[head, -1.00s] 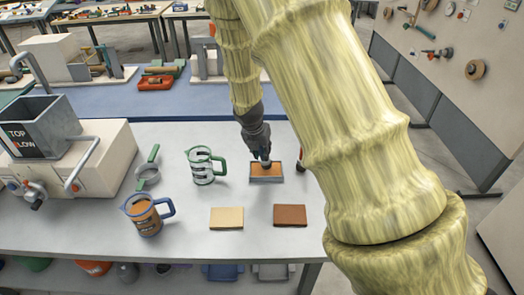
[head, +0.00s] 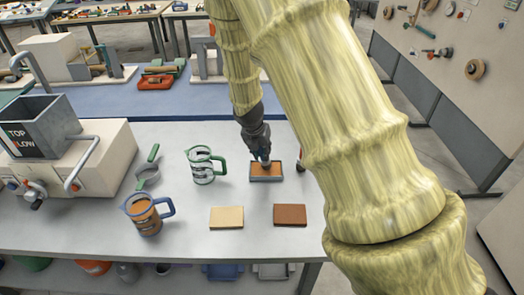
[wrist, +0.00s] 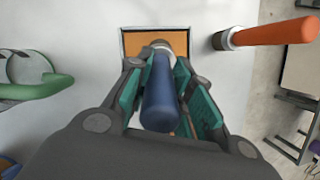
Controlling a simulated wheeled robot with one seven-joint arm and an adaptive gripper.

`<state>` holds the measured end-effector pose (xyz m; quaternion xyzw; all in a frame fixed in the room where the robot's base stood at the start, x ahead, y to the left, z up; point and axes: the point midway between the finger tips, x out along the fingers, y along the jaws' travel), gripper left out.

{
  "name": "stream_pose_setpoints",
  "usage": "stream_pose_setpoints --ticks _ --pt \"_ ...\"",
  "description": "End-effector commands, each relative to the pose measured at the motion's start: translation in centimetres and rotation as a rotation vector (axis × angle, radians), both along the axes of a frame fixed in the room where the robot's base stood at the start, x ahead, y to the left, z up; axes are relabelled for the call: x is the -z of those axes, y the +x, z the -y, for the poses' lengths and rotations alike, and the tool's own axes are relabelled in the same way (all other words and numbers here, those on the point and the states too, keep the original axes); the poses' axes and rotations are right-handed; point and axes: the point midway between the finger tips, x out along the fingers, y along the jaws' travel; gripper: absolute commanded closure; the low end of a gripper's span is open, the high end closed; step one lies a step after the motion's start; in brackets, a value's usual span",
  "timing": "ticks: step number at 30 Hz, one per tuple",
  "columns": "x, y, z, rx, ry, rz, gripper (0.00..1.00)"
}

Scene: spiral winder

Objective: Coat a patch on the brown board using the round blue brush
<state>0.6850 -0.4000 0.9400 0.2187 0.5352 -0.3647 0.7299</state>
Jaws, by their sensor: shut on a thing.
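My gripper (head: 263,157) is shut on the round blue brush (wrist: 160,97), whose blue handle stands between the fingers in the wrist view. The brush's head end points down into a small grey tray (head: 267,179) holding orange-brown coating. Whether the bristles touch the coating is hidden. The brown board (head: 290,215) lies flat on the table, in front of the tray and near the table's front edge. Its visible top is an even brown. A light tan board (head: 226,217) lies to its left.
A green-handled clear jug (head: 202,168) stands left of the tray. A blue-handled jug (head: 145,214) with brown contents stands farther left, near a green-handled strainer (head: 147,174). Bare table separates tray and boards.

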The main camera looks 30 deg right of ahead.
Motion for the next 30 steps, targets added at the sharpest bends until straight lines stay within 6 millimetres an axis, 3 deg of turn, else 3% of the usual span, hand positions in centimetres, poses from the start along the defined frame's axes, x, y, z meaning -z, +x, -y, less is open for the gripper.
stream_pose_setpoints --ticks 30 --pt "0.85 0.01 0.0 -0.001 0.0 0.0 1.0"
